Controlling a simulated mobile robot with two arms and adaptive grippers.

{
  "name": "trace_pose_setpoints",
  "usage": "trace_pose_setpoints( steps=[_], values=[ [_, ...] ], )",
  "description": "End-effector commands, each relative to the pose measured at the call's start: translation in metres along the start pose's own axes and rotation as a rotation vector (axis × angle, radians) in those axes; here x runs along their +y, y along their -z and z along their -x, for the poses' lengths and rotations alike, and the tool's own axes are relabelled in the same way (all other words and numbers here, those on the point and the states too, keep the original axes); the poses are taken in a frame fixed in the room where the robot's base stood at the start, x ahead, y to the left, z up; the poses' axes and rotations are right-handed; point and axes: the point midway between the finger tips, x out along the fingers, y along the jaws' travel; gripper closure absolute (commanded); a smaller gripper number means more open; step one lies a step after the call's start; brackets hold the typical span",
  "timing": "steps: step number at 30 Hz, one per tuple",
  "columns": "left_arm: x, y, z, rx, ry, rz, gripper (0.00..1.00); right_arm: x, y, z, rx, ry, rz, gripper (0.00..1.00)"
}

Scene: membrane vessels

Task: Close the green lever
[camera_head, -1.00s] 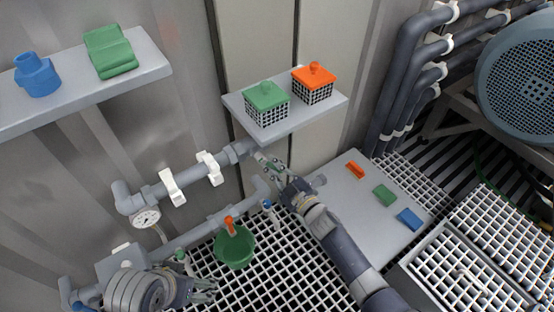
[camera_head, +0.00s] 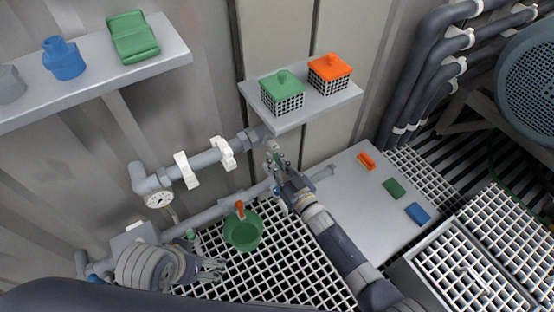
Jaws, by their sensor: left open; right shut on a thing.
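The green lever (camera_head: 191,235) is small and stands on the lower pipe, left of the green bowl. Its exact angle is hard to tell. My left gripper (camera_head: 214,268) is open and empty, just below and to the right of the green lever, apart from it. My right gripper (camera_head: 274,154) is shut on a small pale piece (camera_head: 273,146) by the pipe end under the small shelf. The fingers partly hide that piece, and I cannot tell what it is.
A pressure gauge (camera_head: 159,200) and white handles (camera_head: 223,153) are on the pipes above. The small shelf (camera_head: 290,122) holds green-lidded and orange-lidded baskets. A grey plate (camera_head: 357,207) holds three coloured blocks.

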Motion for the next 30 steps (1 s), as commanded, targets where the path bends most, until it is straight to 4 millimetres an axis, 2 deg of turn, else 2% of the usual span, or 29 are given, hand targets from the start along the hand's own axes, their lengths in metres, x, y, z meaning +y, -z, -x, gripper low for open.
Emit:
trace_pose_setpoints(
  steps=[13, 14, 15, 17, 26, 30],
  values=[
    [0.0001, 0.0001, 0.0002, 0.000, 0.000, 0.000, 0.16, -0.0015, -0.0027, 0.0012, -0.005, -0.001, -0.020, 1.00],
    [0.0001, 0.0001, 0.0001, 0.000, 0.000, 0.000, 0.16, -0.0015, -0.0027, 0.0012, -0.005, -0.001, -0.020, 0.87],
    [0.0001, 0.0002, 0.0001, 0.000, 0.000, 0.000, 0.16, -0.0016, -0.0027, 0.0013, -0.005, 0.000, -0.020, 0.78],
    [0.0001, 0.0002, 0.0001, 0.000, 0.000, 0.000, 0.16, -0.0016, -0.0025, 0.0011, -0.005, 0.000, -0.019, 0.68],
    [0.0002, 0.0003, -0.0001, 0.000, -0.001, 0.001, 0.16, -0.0012, -0.0008, 0.0006, -0.001, 0.000, -0.014, 0.68],
    [0.0002, 0.0003, -0.0001, 0.000, -0.001, 0.001, 0.16, -0.0008, -0.0010, 0.0067, -0.001, 0.000, -0.013, 0.68]
  ],
)
